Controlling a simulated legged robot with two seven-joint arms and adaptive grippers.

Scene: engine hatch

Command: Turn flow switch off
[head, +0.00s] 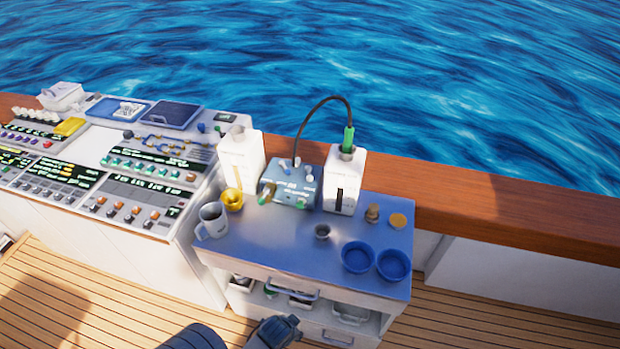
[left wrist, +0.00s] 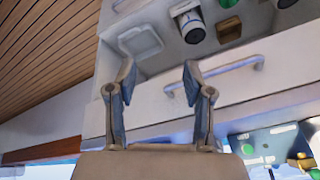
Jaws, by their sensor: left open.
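A small blue-grey control box (head: 290,180) sits on the metal-topped cart (head: 285,240) between two white containers. It has small knobs, green parts and a brass-coloured fitting (head: 267,192); its labels are too small to read, and I cannot tell which part is the flow switch. My left gripper (left wrist: 160,75) is open and empty in the left wrist view, in front of the cart's drawer handle (left wrist: 215,75) and apart from the box. In the head view, dark parts of my arm show at the bottom edge. My right gripper is not in view.
A black hose (head: 325,103) arches from the box to the right white container (head: 344,178). A large control console (head: 110,160) is left; a wooden rail (head: 470,215) runs behind.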

